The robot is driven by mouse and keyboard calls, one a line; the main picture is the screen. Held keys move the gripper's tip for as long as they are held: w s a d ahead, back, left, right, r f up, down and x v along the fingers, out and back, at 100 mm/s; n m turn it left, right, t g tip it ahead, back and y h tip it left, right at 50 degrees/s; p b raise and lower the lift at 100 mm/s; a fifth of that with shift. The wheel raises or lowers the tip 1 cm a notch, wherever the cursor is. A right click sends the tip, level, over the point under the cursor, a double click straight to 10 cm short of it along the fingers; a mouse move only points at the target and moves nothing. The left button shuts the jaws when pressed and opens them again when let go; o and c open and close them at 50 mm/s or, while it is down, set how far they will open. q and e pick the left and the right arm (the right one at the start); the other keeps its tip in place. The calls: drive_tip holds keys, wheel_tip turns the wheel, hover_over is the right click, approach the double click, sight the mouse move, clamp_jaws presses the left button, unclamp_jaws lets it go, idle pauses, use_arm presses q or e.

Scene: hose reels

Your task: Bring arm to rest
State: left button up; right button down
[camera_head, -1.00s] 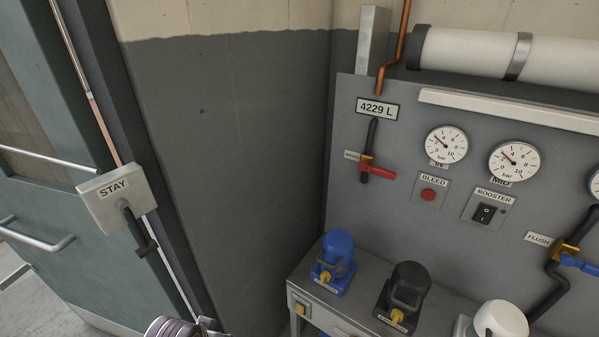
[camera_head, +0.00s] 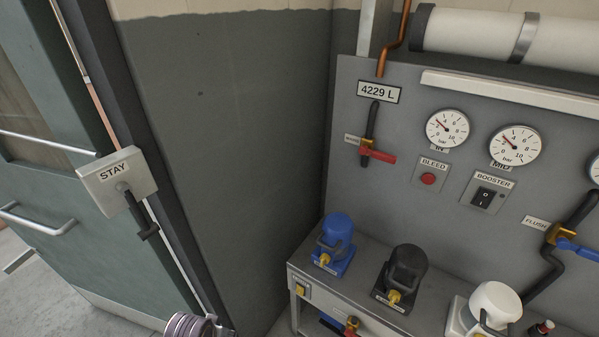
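Neither of my grippers can be made out. A grey ribbed rounded part (camera_head: 190,325) shows at the bottom edge, cut off by the frame. I cannot tell whether it belongs to one of my arms. No fingertips are visible, and nothing is seen held.
A green door with a STAY box (camera_head: 116,181) and black lever stands left. A grey panel (camera_head: 400,130) with gauges and a red-handled valve (camera_head: 378,155) is right. Below it a bench carries blue (camera_head: 336,240), black (camera_head: 404,272) and white (camera_head: 492,306) pumps. Bare wall lies between.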

use_arm(q)
drive_tip(key=s+f+g, duration=0.1)
drive_tip(key=s+f, duration=0.2)
drive_tip(key=f, duration=1.1)
drive_tip(key=s+f, duration=0.3)
drive_tip(key=f, duration=1)
drive_tip(key=s+a+f, duration=0.2)
drive_tip(key=s+f, duration=0.6)
drive_tip(key=s, duration=0.2)
drive_tip(key=s+a+f+g, duration=0.1)
drive_tip(key=s+a+f, duration=0.1)
drive_tip(key=s+f, duration=0.6)
drive_tip(key=s, duration=0.2)
drive_tip(key=shift+s+a+f, duration=0.2)
drive_tip(key=shift+s+f, duration=0.05)
drive_tip(key=shift+s, duration=0.05)
drive_tip(key=shift+m, duration=0.3)
